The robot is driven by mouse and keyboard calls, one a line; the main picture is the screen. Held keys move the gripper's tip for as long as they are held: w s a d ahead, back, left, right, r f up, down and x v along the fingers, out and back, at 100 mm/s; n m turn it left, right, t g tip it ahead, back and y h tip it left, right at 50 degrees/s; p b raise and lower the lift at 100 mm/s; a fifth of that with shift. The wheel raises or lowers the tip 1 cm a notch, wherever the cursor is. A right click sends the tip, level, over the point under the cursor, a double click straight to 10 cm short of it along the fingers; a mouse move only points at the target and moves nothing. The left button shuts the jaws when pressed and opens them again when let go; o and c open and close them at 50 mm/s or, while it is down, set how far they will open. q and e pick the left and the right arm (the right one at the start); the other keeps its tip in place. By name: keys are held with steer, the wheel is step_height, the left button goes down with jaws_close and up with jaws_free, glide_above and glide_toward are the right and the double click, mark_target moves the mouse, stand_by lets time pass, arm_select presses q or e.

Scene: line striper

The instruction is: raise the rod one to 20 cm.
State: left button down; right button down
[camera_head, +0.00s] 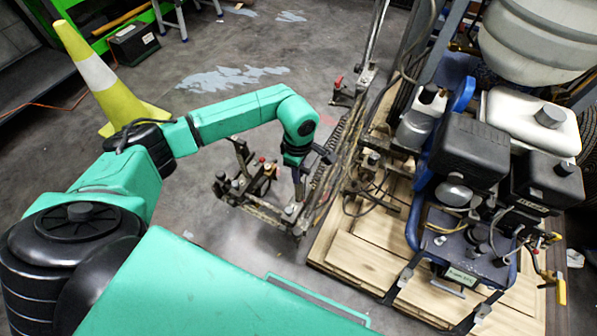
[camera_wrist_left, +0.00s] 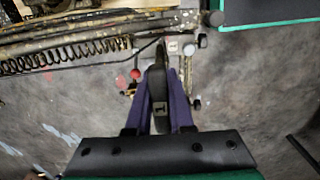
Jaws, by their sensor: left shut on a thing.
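The line striper's arm assembly, caked with paint, juts out low beside the machine (camera_head: 465,190) in the head view. My left gripper (camera_head: 299,190) reaches down onto the near end of this assembly. In the left wrist view its two purple fingers (camera_wrist_left: 162,95) are shut on a dark upright piece marked "1" (camera_wrist_left: 160,118), which I take to be rod one. The rod's lower end and any height scale are not readable. A coil spring (camera_wrist_left: 75,53) lies along the assembly left of the fingers. My right gripper does not show.
The striper stands on a wooden pallet (camera_head: 345,262). A bracket with small knobs (camera_head: 245,180) sticks out left of my gripper, close to it. A yellow and white cone (camera_head: 95,75) stands at the left.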

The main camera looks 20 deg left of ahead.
arm_select(q)
steer(key=r, duration=0.1)
steer(key=r+p, duration=0.1)
steer(key=shift+w+r, duration=0.25)
steer(key=shift+r, duration=0.05)
steer(key=shift+s+r, duration=0.1)
steer(key=shift+r, duration=0.05)
steer(key=c, duration=0.8)
jaws_free()
steer(key=shift+s, duration=0.1)
step_height(320, 180, up, 14)
steer(key=shift+r, duration=0.15)
